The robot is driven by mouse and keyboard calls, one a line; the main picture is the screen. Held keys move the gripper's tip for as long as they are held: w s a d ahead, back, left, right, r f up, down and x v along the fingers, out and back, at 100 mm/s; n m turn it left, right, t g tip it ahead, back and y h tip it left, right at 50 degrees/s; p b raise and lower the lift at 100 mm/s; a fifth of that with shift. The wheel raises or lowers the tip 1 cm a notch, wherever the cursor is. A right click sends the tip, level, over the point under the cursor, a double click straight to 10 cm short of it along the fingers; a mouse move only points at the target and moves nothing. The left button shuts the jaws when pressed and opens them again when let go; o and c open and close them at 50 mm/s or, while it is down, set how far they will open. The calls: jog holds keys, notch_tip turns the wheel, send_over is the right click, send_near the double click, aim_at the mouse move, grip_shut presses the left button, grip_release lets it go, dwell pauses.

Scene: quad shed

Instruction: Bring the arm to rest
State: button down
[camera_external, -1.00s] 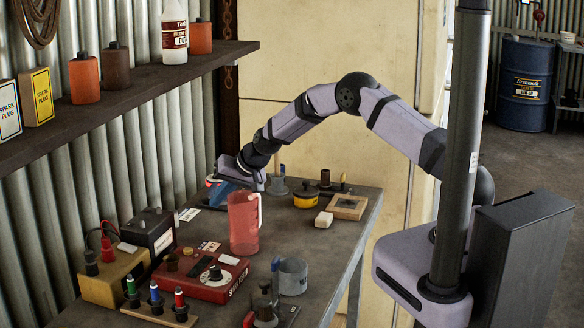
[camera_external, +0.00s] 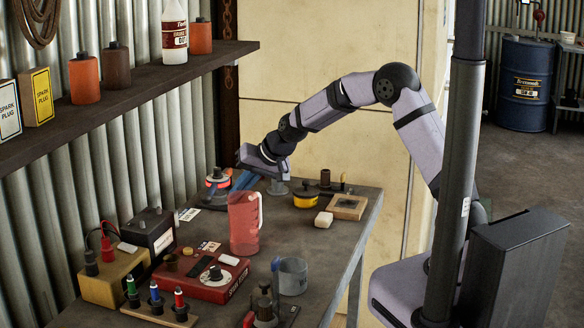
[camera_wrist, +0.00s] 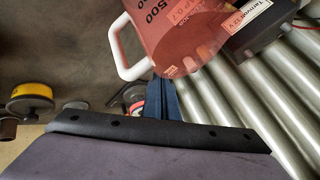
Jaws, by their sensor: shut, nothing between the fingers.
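My gripper (camera_external: 240,183) is above the far part of the workbench (camera_external: 325,245), behind the red translucent jug (camera_external: 244,222) in the external view. Its blue fingers are together and hold nothing. In the wrist view the blue fingers (camera_wrist: 162,98) point toward the jug (camera_wrist: 180,35) and its white handle; I cannot tell the exact gap. The arm is bent at a raised elbow and reaches out over the bench from the column.
A round dark pot with a red band (camera_external: 217,180) stands close beside the fingers. A shelf (camera_external: 130,95) with bottles runs along the corrugated wall. Air above the bench middle is free.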

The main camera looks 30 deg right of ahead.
jog(key=shift+s+r, duration=0.75)
jog(key=shift+r, duration=0.15)
jog(key=shift+d, duration=0.1)
jog(key=d+r+h, duration=0.1)
jog(key=d, duration=0.7)
jog(key=s+d+f+g+h, duration=0.1)
jog(key=s+d, duration=0.4)
jog(key=s, duration=0.5)
jog(key=s+d+f+n+g+h, duration=0.1)
jog(key=s+d+f+g, duration=0.2)
jog(key=s, duration=0.7)
jog(key=s+d+f+n+g+h, duration=0.1)
jog(key=s+d+f+g, duration=0.1)
jog(key=s+d+f, duration=0.3)
jog(key=s+d, duration=0.4)
jog(key=s, duration=0.2)
jog(key=shift+f+g, duration=0.15)
jog(key=shift+g, duration=0.25)
